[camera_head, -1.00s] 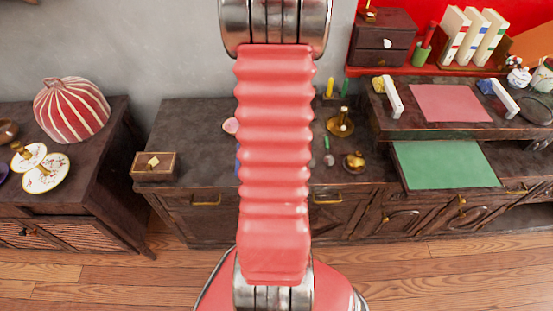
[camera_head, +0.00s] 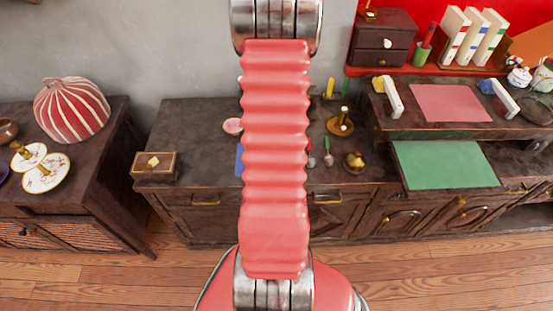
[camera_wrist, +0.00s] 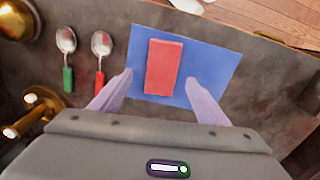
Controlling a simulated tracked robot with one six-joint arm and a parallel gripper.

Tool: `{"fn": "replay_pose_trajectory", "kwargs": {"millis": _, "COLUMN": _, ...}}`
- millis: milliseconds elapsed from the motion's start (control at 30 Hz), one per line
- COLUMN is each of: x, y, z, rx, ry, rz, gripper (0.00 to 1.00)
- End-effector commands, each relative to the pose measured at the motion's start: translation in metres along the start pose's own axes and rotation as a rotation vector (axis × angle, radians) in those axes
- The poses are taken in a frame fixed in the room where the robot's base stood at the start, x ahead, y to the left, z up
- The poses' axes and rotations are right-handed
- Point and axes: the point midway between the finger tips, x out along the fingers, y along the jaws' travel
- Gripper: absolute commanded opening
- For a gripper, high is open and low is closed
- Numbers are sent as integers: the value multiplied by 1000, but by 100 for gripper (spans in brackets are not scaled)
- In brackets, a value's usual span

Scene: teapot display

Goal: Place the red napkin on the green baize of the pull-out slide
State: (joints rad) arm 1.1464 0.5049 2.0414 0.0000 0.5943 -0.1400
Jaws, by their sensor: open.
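The red napkin (camera_wrist: 163,67) is a small folded rectangle lying on a blue mat (camera_wrist: 217,62) in the wrist view. My gripper (camera_wrist: 160,85) is open, with one pale finger on each side of the napkin's near end; I cannot tell how far above it the fingers are. In the head view my arm hides the napkin and most of the blue mat. The green baize (camera_head: 444,164) covers the pull-out slide at the right of the dark cabinet, below a raised shelf. The baize is bare.
Two spoons, one green-handled (camera_wrist: 67,58) and one red-handled (camera_wrist: 101,60), lie left of the mat. Brass pieces stand nearby, including a candlestick (camera_head: 340,124). A pink sheet (camera_head: 449,103) and white brackets are on the shelf above the slide. A small wooden box (camera_head: 155,166) sits at the cabinet's left.

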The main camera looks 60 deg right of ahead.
Motion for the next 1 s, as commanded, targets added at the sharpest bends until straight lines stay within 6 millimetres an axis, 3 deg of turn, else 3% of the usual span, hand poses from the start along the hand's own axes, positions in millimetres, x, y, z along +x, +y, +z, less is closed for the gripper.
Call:
{"fn": "replay_pose_trajectory", "kwargs": {"millis": 400, "x": 45, "y": -3, "z": 2, "rx": 0, "ry": -2, "rz": 0, "gripper": 69}}
{"fn": "replay_pose_trajectory", "kwargs": {"millis": 1000, "x": 47, "y": -3, "z": 1, "rx": 0, "ry": -1, "rz": 0, "gripper": 68}}
